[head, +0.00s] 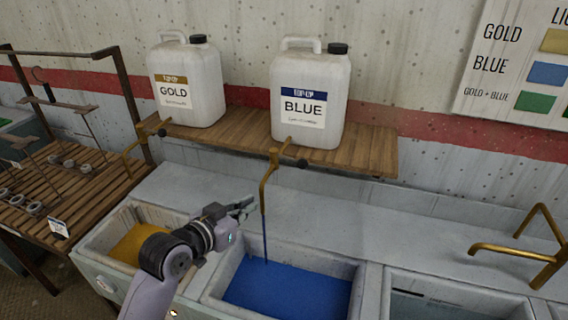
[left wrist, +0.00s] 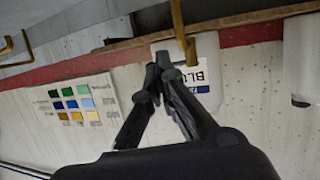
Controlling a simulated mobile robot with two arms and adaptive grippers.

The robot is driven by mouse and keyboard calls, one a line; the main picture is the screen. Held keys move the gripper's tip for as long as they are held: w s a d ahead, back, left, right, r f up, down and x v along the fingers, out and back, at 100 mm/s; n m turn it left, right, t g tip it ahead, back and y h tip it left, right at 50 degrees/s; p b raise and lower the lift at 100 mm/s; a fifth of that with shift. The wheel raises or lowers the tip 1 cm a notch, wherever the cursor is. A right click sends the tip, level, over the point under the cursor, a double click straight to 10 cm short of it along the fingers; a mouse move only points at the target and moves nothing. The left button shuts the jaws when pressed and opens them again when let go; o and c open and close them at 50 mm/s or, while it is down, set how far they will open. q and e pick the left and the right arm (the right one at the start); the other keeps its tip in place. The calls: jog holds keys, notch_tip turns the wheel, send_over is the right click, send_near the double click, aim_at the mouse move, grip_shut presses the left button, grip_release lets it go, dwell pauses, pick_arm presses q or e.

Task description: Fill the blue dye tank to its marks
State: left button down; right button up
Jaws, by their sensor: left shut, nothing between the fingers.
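The blue dye tank (head: 290,288) is a basin with blue liquid in it, low in the middle of the head view. A thin blue stream falls into it from a brass tap (head: 266,185) under the white jug labelled BLUE (head: 310,100). My left gripper (head: 250,203) is shut and empty, just left of the tap's spout and above the tank's back rim. In the left wrist view its fingers (left wrist: 160,72) meet, with the BLUE jug (left wrist: 207,75) behind them. The tank's marks are not readable. My right gripper is not in view.
A GOLD jug (head: 187,82) shares the wooden shelf (head: 365,152). A gold tank (head: 135,240) lies left, partly behind my left arm. A third basin (head: 440,305) and brass faucet (head: 525,250) are right. A slatted rack (head: 75,195) stands far left. A colour chart (head: 525,60) hangs on the wall.

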pick_arm(q)
jog(key=t+h, duration=0.1)
send_near(292, 159)
jog(key=p+x, duration=0.1)
jog(key=x, duration=0.1)
jog(key=p+x, duration=0.2)
jog(key=x, duration=0.1)
jog(key=shift+w+a, duration=0.2)
jog(key=shift+w, duration=0.05)
jog(key=shift+f+x, duration=0.2)
jog(key=shift+x, duration=0.7)
jog(key=shift+w+d+f+b, duration=0.1)
jog(key=shift+w+d+b, duration=0.2)
jog(key=shift+d, duration=0.15)
jog(key=shift+w+d, duration=0.15)
jog(key=shift+d, duration=0.05)
